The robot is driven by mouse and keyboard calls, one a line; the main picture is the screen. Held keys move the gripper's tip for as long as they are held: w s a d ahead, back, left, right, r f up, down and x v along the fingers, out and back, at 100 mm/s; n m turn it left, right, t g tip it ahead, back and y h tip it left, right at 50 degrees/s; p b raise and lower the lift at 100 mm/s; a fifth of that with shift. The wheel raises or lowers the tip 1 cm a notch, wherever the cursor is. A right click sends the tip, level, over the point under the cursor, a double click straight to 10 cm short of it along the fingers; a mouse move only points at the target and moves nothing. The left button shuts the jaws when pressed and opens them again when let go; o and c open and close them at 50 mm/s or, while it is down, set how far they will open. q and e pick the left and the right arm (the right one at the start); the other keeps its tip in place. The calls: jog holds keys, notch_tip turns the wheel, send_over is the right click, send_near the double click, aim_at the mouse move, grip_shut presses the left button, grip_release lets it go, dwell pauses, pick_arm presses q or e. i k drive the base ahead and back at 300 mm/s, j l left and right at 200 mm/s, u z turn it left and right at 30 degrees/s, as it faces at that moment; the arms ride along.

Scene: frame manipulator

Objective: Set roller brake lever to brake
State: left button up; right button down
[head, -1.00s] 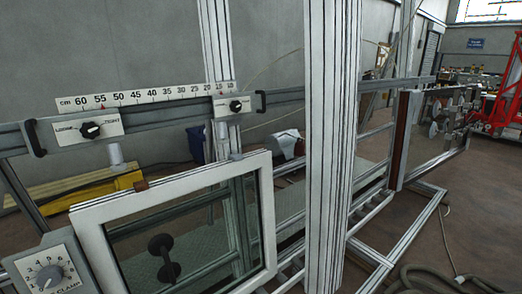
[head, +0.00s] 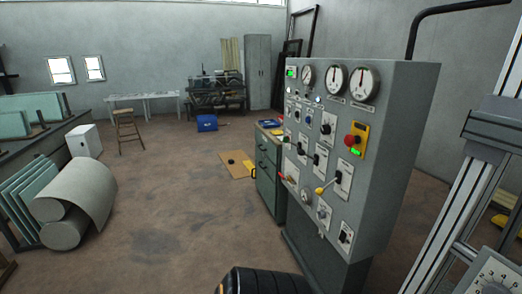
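A grey control cabinet (head: 385,150) stands right of centre in the head view, its panel facing left and toward me.
A red button on a yellow plate (head: 361,127) and several gauges (head: 337,80) are on the panel. A green drawer cabinet (head: 267,172) stands behind it. An aluminium frame (head: 455,200) rises at the right. White rolls (head: 72,208) lie at the left; the middle floor is open.

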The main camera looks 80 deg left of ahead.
aim_at(301, 152)
jog(key=u, duration=2.45)
jog(key=i+u, duration=0.2)
jog(key=i, duration=0.5)
jog(key=i+l+u, duration=0.15)
jog(key=i, duration=0.6)
